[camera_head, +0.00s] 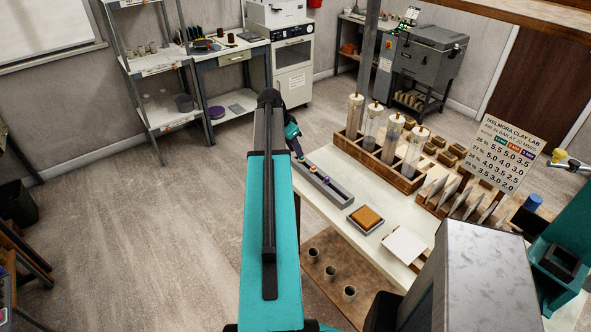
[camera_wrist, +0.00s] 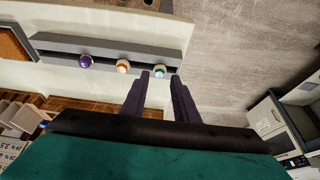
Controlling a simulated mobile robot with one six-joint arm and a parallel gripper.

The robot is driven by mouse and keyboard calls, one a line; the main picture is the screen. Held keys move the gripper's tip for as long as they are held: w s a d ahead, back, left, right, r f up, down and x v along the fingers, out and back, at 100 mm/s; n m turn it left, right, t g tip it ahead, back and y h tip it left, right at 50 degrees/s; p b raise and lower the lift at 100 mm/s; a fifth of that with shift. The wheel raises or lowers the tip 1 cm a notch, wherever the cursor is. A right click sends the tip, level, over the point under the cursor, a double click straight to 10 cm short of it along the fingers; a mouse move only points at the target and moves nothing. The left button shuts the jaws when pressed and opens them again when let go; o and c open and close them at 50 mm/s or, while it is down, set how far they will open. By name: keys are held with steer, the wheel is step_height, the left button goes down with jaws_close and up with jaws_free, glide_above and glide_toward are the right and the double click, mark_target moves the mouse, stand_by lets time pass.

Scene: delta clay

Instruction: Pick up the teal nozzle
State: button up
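The teal nozzle (camera_wrist: 160,71) sits in a long grey tray (camera_wrist: 110,48), at the tray's right end in the wrist view. An orange nozzle (camera_wrist: 123,66) and a purple nozzle (camera_wrist: 86,62) are to its left in the same tray. My gripper (camera_wrist: 160,80) is open and empty, its dark fingers pointing toward the teal nozzle, which shows between the fingertips. I cannot tell how far short of it they stop. In the head view my gripper (camera_head: 297,150) is at the tray's far left end, and the purple nozzle (camera_head: 326,180) shows in the tray.
A wooden rack (camera_head: 376,158) with several clear cylinders stands just behind the tray. An orange-brown block (camera_head: 366,217) in a small grey tray and a white sheet (camera_head: 404,245) lie nearer on the table.

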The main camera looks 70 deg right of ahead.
mark_target(301, 162)
steer(key=shift+s+d+f, duration=0.1)
steer(key=shift+d+p+x, duration=0.25)
steer(key=shift+p+x, duration=0.8)
steer(key=shift+p, duration=0.1)
steer(key=shift+p+x, duration=0.55)
steer(key=shift+x, duration=0.8)
jaws_close()
